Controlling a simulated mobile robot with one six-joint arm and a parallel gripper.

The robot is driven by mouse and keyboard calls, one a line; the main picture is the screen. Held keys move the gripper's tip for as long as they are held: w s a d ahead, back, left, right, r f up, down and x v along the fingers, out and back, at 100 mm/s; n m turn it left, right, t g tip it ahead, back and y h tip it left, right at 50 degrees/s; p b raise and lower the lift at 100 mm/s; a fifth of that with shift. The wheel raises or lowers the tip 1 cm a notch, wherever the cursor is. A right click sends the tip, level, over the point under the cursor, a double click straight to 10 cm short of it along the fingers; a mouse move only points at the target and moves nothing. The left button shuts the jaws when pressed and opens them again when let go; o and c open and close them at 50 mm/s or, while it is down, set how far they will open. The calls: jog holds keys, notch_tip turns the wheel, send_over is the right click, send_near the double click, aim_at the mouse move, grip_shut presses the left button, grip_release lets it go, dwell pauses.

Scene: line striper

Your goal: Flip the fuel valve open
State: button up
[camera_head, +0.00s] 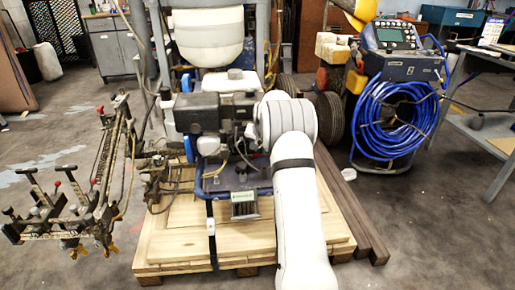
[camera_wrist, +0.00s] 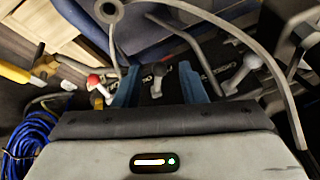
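The line striper with its engine (camera_head: 205,115) stands on a wooden pallet in the head view. In the wrist view, my gripper (camera_wrist: 158,90) is open, with two blue fingers well apart. A small grey lever (camera_wrist: 157,78) shows between the fingers, with space on both sides; I cannot tell its depth. A red-knobbed lever (camera_wrist: 95,82) is just left of the left finger, and another grey lever (camera_wrist: 247,68) is to the right. I cannot tell for sure which is the fuel valve. My arm hides the gripper in the head view.
A grey hose (camera_wrist: 215,28) arcs over the levers in the wrist view. A lever-and-handle assembly (camera_head: 75,205) juts out left of the wooden pallet (camera_head: 180,250). A blue hose coil (camera_head: 395,118) hangs on a machine at the right. The floor at front right is clear.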

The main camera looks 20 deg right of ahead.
jog(key=shift+a, duration=0.1)
grip_shut()
jog(key=shift+s, duration=0.1)
jog(key=shift+s+d+n+g+y+p, duration=0.1)
jog(key=shift+d+n+g+y+p, duration=0.2)
jog(key=shift+d+n+y+p, duration=1.15)
jog(key=shift+s+d+n+g+y+p, duration=0.1)
jog(key=shift+d+n+g+p, duration=0.4)
jog(key=shift+n, duration=2.05)
jog(key=shift+s+d+n+g+y+p, duration=0.1)
jog(key=shift+d+n+y+p, duration=0.9)
jog(key=shift+n, duration=1)
jog(key=shift+a+h, duration=0.1)
jog(key=shift+h, duration=0.15)
jog(key=shift+o, duration=0.2)
grip_release()
